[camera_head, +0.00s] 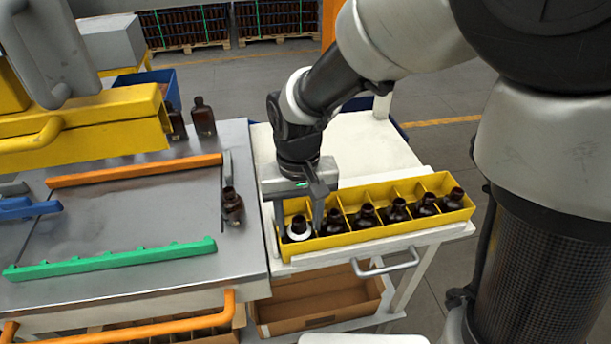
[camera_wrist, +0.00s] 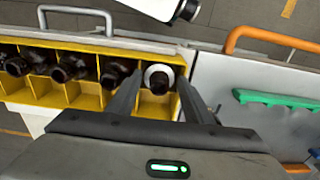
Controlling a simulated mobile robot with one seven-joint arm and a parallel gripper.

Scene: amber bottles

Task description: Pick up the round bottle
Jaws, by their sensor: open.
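My gripper (camera_head: 300,223) is open above the leftmost compartment of the yellow divided tray (camera_head: 399,238). Several plain amber bottles (camera_head: 366,216) stand in the other compartments. The lower bodies of the tray bottles are hidden, so which one is round is not clear.
A grey worktable (camera_head: 130,215) on the left has an orange rail (camera_head: 135,171), a green rail (camera_head: 110,258) and a loose amber bottle (camera_head: 233,206) near its right edge. Another bottle (camera_head: 203,117) stands at its back. The white cart top (camera_head: 355,150) behind the tray is clear.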

